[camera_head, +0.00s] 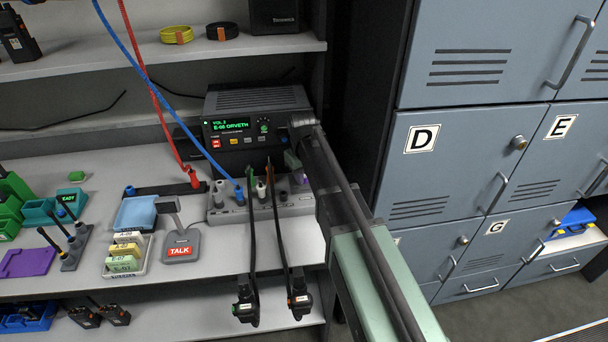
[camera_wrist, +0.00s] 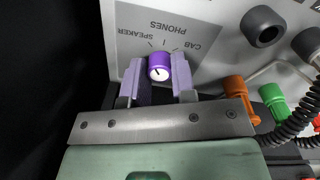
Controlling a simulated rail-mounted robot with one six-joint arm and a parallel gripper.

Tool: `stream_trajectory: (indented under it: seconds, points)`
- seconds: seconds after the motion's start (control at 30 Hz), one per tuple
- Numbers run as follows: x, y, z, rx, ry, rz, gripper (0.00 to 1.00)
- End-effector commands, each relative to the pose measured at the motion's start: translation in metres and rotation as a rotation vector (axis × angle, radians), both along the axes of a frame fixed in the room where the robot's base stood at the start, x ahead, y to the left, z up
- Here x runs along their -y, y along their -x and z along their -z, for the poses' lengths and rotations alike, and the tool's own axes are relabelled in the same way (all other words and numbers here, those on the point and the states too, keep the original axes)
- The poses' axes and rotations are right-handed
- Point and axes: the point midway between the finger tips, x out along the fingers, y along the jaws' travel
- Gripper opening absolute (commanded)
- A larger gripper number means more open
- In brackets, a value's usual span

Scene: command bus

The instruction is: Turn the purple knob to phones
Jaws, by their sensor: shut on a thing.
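The purple knob (camera_wrist: 159,62) shows in the wrist view between my gripper's two lilac fingers, on a grey label panel (camera_wrist: 205,68). My gripper (camera_wrist: 159,75) is shut on the knob, one finger on each side. The knob has a white end face with a small dark mark; I cannot tell for certain which setting it points to. The printed words SPEAKER, PHONES and CAB appear upside down around the knob, with PHONES in the middle. In the head view, my arm largely hides the knob at the right end of the grey panel box (camera_head: 228,212).
In the head view, a radio (camera_head: 255,120) stands behind the panel box. Red and blue cables and two hanging handsets (camera_head: 246,305) are left of my arm. Grey lockers (camera_head: 440,155) stand at right.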

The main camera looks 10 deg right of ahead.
Motion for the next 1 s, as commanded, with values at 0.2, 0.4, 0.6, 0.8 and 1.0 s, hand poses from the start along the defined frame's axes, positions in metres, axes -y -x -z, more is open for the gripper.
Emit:
stream_trajectory:
  seconds: [0.2,0.4,0.6,0.8,1.0]
  points:
    - [0.0001,-0.0001,0.0001,-0.001,0.0,0.18,0.01]
    - [0.0002,-0.0002,0.0002,-0.001,0.0,0.345,0.01]
    - [0.0002,-0.0001,0.0002,-0.001,0.0,0.477,0.01]
    - [0.0003,0.0,0.0002,-0.001,0.0,0.559,0.01]
    - [0.0003,0.0,0.0002,-0.001,0.0,0.592,0.01]
